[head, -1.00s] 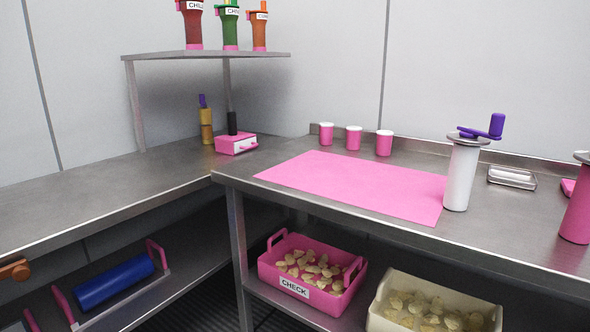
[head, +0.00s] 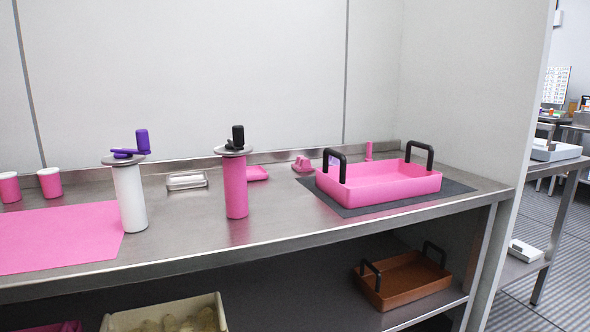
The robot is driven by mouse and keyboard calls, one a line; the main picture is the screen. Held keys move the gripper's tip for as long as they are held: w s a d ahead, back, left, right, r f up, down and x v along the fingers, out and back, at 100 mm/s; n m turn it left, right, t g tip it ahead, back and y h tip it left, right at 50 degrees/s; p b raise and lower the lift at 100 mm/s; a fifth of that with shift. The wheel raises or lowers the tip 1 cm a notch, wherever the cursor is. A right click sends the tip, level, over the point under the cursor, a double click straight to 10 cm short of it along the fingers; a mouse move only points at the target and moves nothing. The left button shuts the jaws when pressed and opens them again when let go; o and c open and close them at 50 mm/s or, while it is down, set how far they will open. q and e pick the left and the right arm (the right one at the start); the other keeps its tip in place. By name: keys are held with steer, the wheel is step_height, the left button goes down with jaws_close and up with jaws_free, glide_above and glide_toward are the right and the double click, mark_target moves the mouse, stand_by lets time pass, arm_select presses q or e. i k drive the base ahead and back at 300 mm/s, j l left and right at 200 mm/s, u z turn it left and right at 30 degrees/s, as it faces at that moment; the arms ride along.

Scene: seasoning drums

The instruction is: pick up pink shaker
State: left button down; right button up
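The pink shaker (head: 236,188) stands upright on the steel counter, near the middle of the head view. It is a tall pink cylinder with a grey disc lid and a black crank handle on top. A similar white shaker (head: 130,198) with a purple crank stands to its left, at the edge of the pink mat. Neither of my grippers shows in the head view.
A pink tray (head: 390,188) with black handles sits on a dark mat (head: 455,188) to the right. A small metal dish (head: 187,181) and pink mat (head: 60,238) lie left. A brown tray (head: 405,282) and cream bin (head: 165,310) are below.

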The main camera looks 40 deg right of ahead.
mark_target(234, 161)
steer(key=z, duration=1)
